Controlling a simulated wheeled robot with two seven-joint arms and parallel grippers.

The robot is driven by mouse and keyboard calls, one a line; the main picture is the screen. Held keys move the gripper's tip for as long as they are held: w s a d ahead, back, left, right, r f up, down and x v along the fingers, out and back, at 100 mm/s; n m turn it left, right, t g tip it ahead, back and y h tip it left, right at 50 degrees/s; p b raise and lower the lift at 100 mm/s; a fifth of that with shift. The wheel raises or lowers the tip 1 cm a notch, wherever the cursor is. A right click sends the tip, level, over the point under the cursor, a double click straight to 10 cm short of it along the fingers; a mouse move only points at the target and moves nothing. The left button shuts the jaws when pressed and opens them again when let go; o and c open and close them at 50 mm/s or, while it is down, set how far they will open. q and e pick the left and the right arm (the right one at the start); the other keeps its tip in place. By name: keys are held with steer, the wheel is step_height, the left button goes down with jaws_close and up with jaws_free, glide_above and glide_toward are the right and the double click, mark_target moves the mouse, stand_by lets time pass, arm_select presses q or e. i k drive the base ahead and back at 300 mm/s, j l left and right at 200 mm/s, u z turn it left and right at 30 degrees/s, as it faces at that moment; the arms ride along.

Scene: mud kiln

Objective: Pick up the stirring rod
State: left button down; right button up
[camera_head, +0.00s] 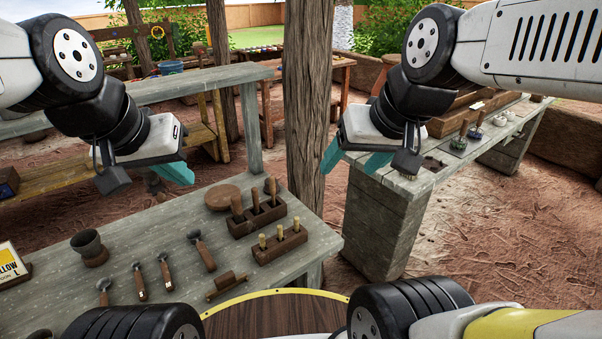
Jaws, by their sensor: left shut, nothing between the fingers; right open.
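I cannot tell for certain which thing is the stirring rod. Upright sticks, possibly including it, stand in small pots (459,140) on the right bench (395,181). My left gripper (175,173) has teal fingers, is shut and empty, and hangs above the far left part of the near table (180,219). My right gripper (353,161) has its teal fingers spread, with nothing between them. It shows in front of the near left end of the right bench, apart from the pots.
The near table holds a dark cup (91,248), a round wooden disc (222,197), several handled tools (203,252) and two wooden tool blocks (257,216). A wooden post (306,100) rises between my arms. A round wooden top with a yellow rim (275,314) is at the bottom.

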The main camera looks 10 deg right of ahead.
mark_target(272, 186)
steer(key=u, duration=2.2)
steer(key=z, duration=2.05)
steer(key=l+z, duration=0.1)
steer(key=i+l+u, duration=0.2)
steer(key=i+l, duration=0.1)
